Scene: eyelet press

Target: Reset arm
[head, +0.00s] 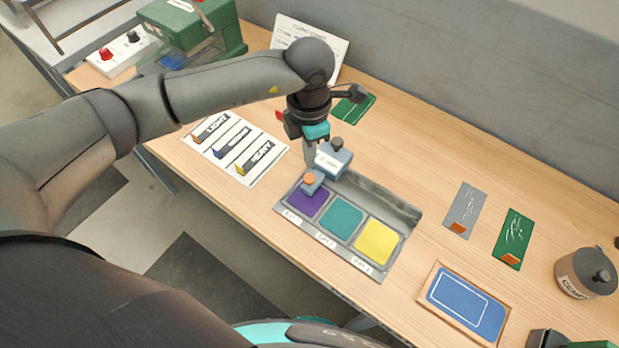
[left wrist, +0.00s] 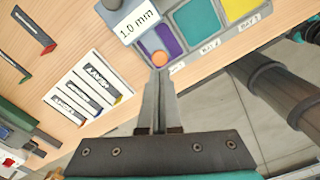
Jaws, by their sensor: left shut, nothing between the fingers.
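My left arm reaches in from the left, and its gripper (head: 309,162) points down, shut and empty. In the head view its tips are just behind a small grey block with an orange knob (head: 310,181) on the purple bay (head: 306,204) of a grey tray (head: 379,274). In the left wrist view the shut fingertips (left wrist: 158,72) overlap the view close to the orange knob (left wrist: 159,59); I cannot tell if they touch. A larger grey-blue block with a dark knob (head: 333,160), labelled 1.0 mm, stands beside the gripper. My right gripper is not in view.
The teal bay (head: 342,216) and yellow bay (head: 378,242) are empty. A white sheet with labelled strips (head: 236,148) lies left. A green machine (head: 195,25) stands at the back left. A blue framed pad (head: 466,302) and lidded pot (head: 585,273) are right.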

